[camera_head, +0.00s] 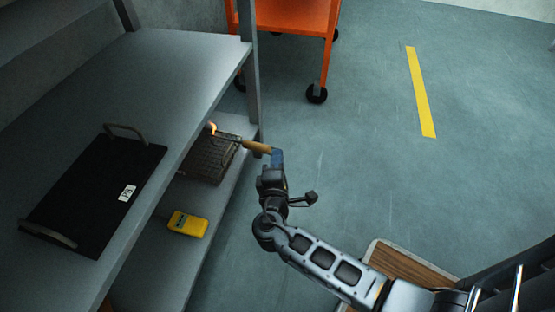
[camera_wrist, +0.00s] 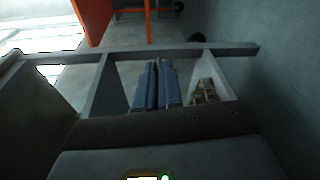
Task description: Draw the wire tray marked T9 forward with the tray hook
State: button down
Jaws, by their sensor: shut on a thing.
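The tray hook (camera_head: 257,147) has a tan handle and a thin shank ending in a bright orange tip. My gripper (camera_head: 277,158) is shut on its handle, just outside the shelf's open side. The hook points left, and its tip shows at the far edge of a dark wire tray (camera_head: 205,160) on the lower shelf. I cannot tell whether the tip touches the tray. The upper shelf hides part of the tray, and no T9 mark can be read. In the wrist view my blue fingers (camera_wrist: 157,85) lie close together; the hook is not clear there.
A black tray (camera_head: 85,205) with two handles and a white label lies on the upper shelf (camera_head: 175,62). A yellow device (camera_head: 188,223) lies on the lower shelf, nearer than the wire tray. An orange cart (camera_head: 290,18) stands behind. The floor to the right is open.

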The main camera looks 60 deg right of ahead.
jog(key=shift+r+p, duration=2.1)
jog(key=shift+r, duration=0.65)
jog(key=s+d, duration=0.4)
jog(key=s, duration=0.7)
jog(key=shift+p, duration=0.3)
jog(key=shift+s, duration=0.1)
